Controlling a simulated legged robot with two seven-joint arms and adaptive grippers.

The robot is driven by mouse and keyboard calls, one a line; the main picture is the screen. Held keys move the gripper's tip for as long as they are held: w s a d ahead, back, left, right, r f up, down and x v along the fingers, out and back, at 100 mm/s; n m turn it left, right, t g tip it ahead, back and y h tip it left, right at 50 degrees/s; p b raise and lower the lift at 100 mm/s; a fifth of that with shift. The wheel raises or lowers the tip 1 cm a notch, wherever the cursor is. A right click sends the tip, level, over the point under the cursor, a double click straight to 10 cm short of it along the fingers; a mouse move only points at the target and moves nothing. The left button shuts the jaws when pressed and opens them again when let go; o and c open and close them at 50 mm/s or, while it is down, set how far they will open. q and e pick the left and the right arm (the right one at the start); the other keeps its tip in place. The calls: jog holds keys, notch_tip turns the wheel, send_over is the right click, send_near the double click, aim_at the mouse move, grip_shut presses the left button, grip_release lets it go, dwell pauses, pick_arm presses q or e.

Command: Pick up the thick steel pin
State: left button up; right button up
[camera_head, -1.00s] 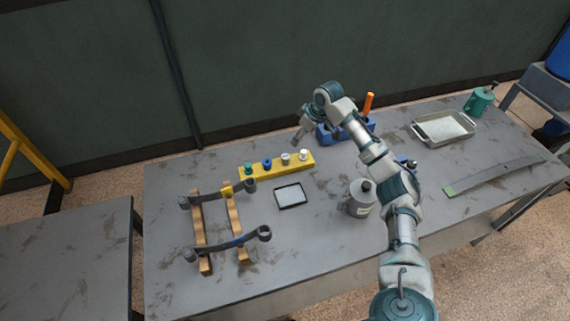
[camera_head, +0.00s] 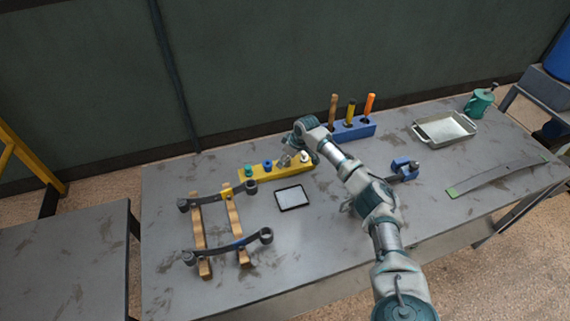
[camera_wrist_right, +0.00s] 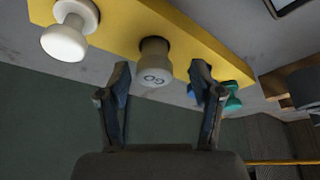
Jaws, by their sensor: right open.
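A yellow block (camera_head: 264,178) on the table holds a row of capped pins: green (camera_head: 249,171), blue (camera_head: 267,165), grey and white (camera_head: 304,157). The grey pin (camera_wrist_right: 154,64), marked "GO", may be the thick steel pin; I cannot tell for sure. My right gripper (camera_wrist_right: 161,78) is open, its fingers showing on either side of the grey pin's cap in the wrist view. I see no contact. The white pin (camera_wrist_right: 65,38) is left of the fingers there, and the green pin (camera_wrist_right: 232,98) is right. In the head view my right gripper (camera_head: 287,159) is over the block. My left gripper is not in view.
A black-rimmed tray (camera_head: 292,198) lies in front of the block. Wooden rails (camera_head: 201,240) with dark spring leaves (camera_head: 225,247) are at left. A blue rack (camera_head: 350,130) holds upright tools behind my arm. A metal pan (camera_head: 444,128) stands at the back right.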

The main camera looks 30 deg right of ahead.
jog(key=shift+w+f, duration=0.25)
jog(key=shift+f, duration=0.3)
jog(key=shift+s+d, duration=0.1)
jog(key=shift+d, duration=0.2)
jog(key=shift+d+f, duration=0.1)
jog(key=shift+d, duration=0.15)
jog(key=c, duration=0.8)
jog(key=shift+c, duration=1.3)
jog(key=shift+a+r, duration=0.25)
jog(key=shift+a, duration=0.15)
